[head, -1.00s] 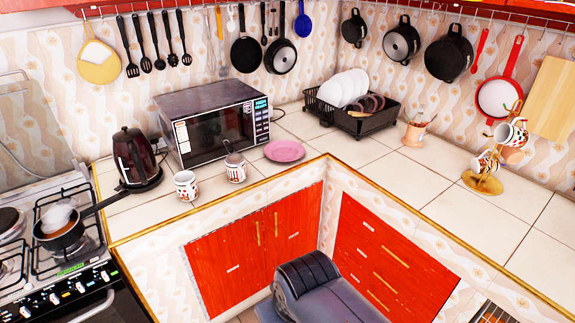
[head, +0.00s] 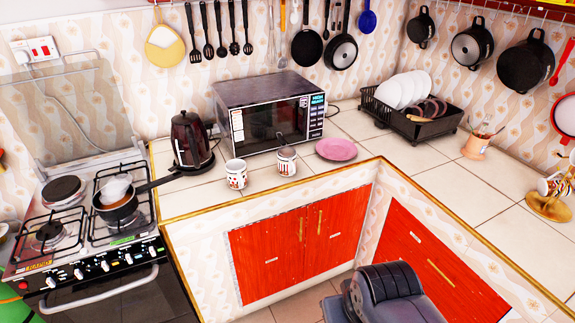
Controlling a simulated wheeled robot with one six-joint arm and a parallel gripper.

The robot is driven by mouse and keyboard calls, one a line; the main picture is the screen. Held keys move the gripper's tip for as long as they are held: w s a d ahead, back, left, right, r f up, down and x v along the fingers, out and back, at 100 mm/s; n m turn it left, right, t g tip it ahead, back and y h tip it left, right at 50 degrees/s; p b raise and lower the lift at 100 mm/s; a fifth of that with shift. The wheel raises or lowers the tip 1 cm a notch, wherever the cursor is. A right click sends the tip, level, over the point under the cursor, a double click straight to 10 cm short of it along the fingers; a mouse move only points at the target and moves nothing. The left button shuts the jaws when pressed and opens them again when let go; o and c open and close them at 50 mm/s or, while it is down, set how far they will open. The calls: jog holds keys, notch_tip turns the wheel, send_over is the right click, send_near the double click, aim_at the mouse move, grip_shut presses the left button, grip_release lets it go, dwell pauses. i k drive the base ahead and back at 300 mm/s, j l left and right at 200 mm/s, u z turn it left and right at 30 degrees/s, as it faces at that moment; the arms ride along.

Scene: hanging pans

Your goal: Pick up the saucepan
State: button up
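The saucepan (head: 117,208) stands on a burner of the gas stove at the left. It is small and dark, with a pale, whitish, partly see-through shape over its opening; I cannot tell what that is. Its long dark handle points right and back, past the stove's edge toward the kettle. My gripper's fingers do not show in this view. A dark grey, rounded, ribbed part at the bottom right looks like part of my own body. It is well away from the saucepan, and nothing is touching the pan.
The stove (head: 100,225) has other free burners. A dark kettle (head: 190,140) stands close to the saucepan's handle tip. Two mugs (head: 236,174), a microwave (head: 270,110), a pink plate (head: 336,149) and a dish rack (head: 412,110) are on the counter. Pans and utensils hang on the wall.

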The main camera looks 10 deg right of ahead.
aim_at(121, 210)
jog(key=u, duration=1.25)
